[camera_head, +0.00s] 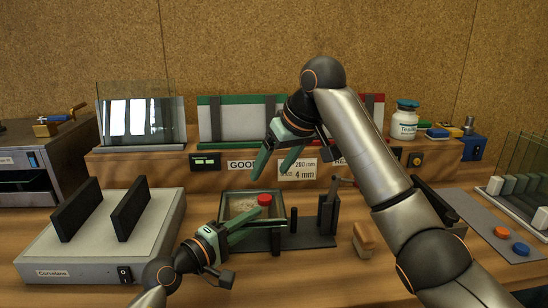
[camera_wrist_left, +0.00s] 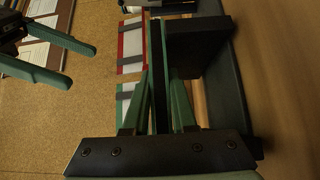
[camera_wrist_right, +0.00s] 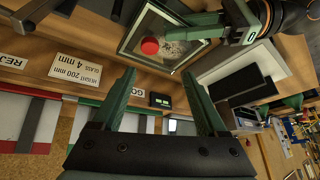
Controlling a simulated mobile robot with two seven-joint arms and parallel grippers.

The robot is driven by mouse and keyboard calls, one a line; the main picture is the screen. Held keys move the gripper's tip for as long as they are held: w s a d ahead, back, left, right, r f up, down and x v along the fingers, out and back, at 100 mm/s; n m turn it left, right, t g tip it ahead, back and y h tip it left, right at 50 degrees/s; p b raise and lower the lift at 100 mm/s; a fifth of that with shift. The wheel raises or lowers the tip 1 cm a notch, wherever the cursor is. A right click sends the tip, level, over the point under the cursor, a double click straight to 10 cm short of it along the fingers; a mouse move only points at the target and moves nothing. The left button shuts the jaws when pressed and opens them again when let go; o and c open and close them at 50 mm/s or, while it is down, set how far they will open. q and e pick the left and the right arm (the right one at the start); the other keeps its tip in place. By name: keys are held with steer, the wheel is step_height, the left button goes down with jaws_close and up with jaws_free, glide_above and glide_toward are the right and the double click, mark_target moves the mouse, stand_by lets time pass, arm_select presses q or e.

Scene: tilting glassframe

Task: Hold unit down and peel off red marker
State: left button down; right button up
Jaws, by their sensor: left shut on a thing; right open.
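The unit (camera_head: 236,207) is a small framed glass pane standing in a dark fixture (camera_head: 305,240) at the middle of the bench. The round red marker (camera_head: 264,199) is on its face, near the upper right corner; it also shows in the right wrist view (camera_wrist_right: 150,46). My left gripper (camera_head: 268,228) is shut on the unit's edge, below the marker; the left wrist view shows its fingers (camera_wrist_left: 163,80) on both sides of the thin pane. My right gripper (camera_head: 274,162) is open and empty above the unit, apart from the marker, with its fingers (camera_wrist_right: 157,80) spread.
A grey station (camera_head: 60,272) with two black uprights stands left. A wooden-handled brush (camera_head: 364,240) sits right of the fixture. Behind, a raised shelf (camera_head: 140,166) carries glass panes, green and red racks and a white jar (camera_head: 404,120). Buttons (camera_head: 520,249) lie far right.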

mark_target(265, 197)
steer(key=w+f, duration=0.1)
steer(key=f, duration=0.1)
steer(key=w+a+f+m+h, duration=0.1)
steer(key=f, duration=0.2)
steer(key=w+f+m+h, duration=0.1)
steer(key=w+f, duration=0.1)
steer(key=f, duration=0.1)
steer(key=shift+a+f, duration=0.15)
steer(key=shift+f, duration=0.1)
stand_by(0.4)
jaws_close()
steer(key=c, duration=0.6)
jaws_free()
steer(key=shift+c, duration=0.2)
jaws_close()
steer(key=shift+r, duration=0.7)
stand_by(0.8)
steer(key=shift+r, duration=3.4)
